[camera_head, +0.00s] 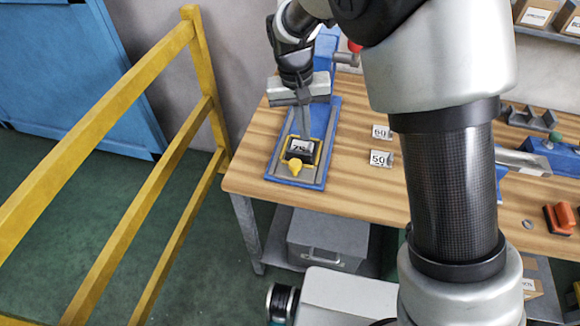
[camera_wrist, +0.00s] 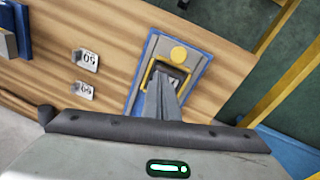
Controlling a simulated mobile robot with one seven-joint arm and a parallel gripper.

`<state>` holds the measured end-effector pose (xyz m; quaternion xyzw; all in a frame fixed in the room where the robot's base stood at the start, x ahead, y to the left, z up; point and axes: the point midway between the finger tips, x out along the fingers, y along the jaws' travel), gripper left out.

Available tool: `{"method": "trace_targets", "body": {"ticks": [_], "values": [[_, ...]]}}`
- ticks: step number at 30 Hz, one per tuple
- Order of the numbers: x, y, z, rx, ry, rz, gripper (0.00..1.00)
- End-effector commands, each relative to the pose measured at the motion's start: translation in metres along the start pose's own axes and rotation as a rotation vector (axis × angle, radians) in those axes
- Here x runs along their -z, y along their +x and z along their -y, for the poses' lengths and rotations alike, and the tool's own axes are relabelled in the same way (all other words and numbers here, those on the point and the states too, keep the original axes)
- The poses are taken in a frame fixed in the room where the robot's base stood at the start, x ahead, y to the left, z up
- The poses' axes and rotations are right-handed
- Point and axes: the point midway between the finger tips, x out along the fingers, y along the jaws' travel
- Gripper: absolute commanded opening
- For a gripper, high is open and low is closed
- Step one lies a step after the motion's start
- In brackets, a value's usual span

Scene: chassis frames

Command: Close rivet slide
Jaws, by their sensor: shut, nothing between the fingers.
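The rivet slide (camera_head: 292,169) is a blue-edged grey base plate on the left part of the wooden bench. On it sits a yellow frame (camera_head: 317,158) around a dark block with a white number plate (camera_head: 302,145), and a round yellow knob (camera_head: 294,167) at the near end. In the wrist view the knob (camera_wrist: 179,54) lies just beyond the frame. My gripper (camera_head: 304,136) is shut and empty, pointing down at the far side of the number plate. In the wrist view its fingertips (camera_wrist: 164,82) overlap the frame and dark block; whether they touch cannot be told.
Number tags (camera_head: 381,158) lie on the bench (camera_head: 345,190) right of the slide. A blue machine (camera_head: 325,62) stands behind it. A yellow railing (camera_head: 130,220) runs along the left. An orange object (camera_head: 560,218) and blue tooling (camera_head: 550,150) are at the right.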

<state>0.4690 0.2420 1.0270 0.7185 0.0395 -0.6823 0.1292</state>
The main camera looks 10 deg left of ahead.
Motion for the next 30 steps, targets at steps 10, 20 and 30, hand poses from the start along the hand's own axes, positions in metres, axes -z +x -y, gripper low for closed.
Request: {"method": "trace_targets", "body": {"ticks": [10, 20, 30], "values": [[-0.140, 0.108, 0.077, -0.892, -1.392, 0.371, 0.00], [-0.171, 0.078, 0.152, -1.611, -1.863, 0.528, 0.00], [-0.142, 0.080, 0.131, -1.650, -1.873, 0.537, 0.00]]}}
